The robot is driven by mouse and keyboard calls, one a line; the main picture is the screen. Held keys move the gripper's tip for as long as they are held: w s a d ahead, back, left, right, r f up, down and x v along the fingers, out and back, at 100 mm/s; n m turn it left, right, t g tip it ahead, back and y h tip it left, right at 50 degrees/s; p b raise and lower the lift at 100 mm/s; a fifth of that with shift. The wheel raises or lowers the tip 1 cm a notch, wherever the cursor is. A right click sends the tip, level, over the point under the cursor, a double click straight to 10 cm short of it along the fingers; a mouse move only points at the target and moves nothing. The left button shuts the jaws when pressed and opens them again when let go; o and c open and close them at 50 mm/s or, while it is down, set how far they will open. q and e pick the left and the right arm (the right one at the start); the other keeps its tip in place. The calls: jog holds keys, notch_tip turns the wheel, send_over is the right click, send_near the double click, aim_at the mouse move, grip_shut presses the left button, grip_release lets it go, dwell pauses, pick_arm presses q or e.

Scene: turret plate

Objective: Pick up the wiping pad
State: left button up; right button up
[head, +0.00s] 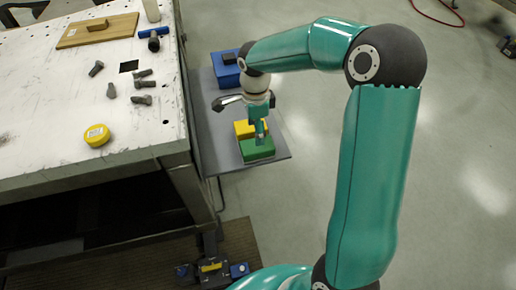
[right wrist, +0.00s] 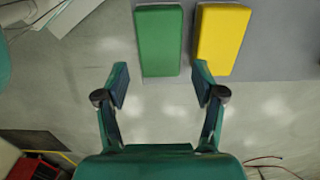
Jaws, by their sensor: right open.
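A green block-shaped pad (head: 257,151) and a yellow one (head: 241,129) lie side by side on the grey side shelf (head: 215,150). Which of them is the wiping pad I cannot tell. My right gripper (head: 259,130) hangs over them and partly covers both in the head view. In the right wrist view the green pad (right wrist: 158,40) stands upright in the picture, with the yellow pad (right wrist: 222,38) to its right. The open, empty fingers of my right gripper (right wrist: 161,83) are near the green pad's lower end, one towards each side. My left gripper is not in view.
The white worktable (head: 60,140) is left of the shelf. It holds several bolts (head: 142,99), a yellow round tin (head: 97,135), a blue-handled tool (head: 153,37) and a wooden board (head: 90,32). A blue box (head: 226,70) is at the shelf's far end. Floor right of the shelf is clear.

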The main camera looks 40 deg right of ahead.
aim_at(257, 149)
notch_tip(257, 149, down, 8)
jog(key=shift+d+f+p, duration=0.15)
jog(key=shift+f+p, duration=0.05)
jog(key=shift+p, duration=0.2)
jog(key=c, duration=0.8)
